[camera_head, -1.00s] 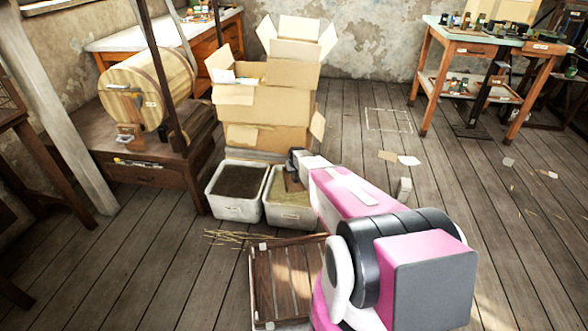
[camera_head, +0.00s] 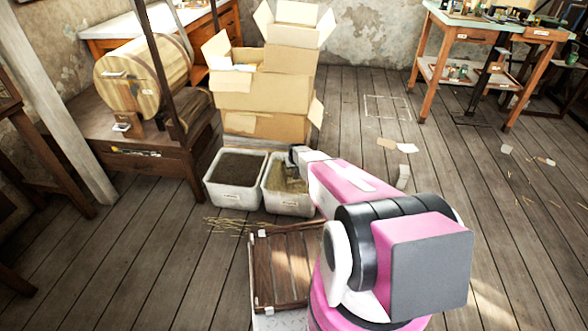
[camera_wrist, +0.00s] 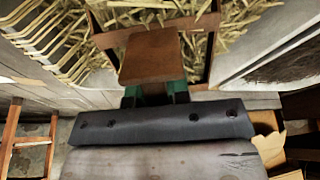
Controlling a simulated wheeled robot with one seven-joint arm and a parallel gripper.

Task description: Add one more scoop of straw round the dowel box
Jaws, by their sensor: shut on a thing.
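My gripper (camera_wrist: 155,95) is shut on the brown wooden handle of a scoop (camera_wrist: 150,58), between its green finger pads. In the wrist view the scoop's thin brown walls spread out beyond the handle, with straw (camera_wrist: 160,17) inside and around them. In the head view my gripper (camera_head: 298,155) is at the back of the straw bin (camera_head: 288,205), a white tub; the scoop is hard to make out there. Open cardboard boxes (camera_head: 262,100) stand stacked behind the bins. I cannot tell which one is the dowel box; one holds something pale yellow.
A white bin of dark material (camera_head: 234,196) stands left of the straw bin. Loose straw (camera_head: 238,225) lies on the floor before them, near a slatted wooden lid or crate (camera_head: 282,268). A barrel on a wooden stand (camera_head: 150,165) is at left. Floor at right is mostly open.

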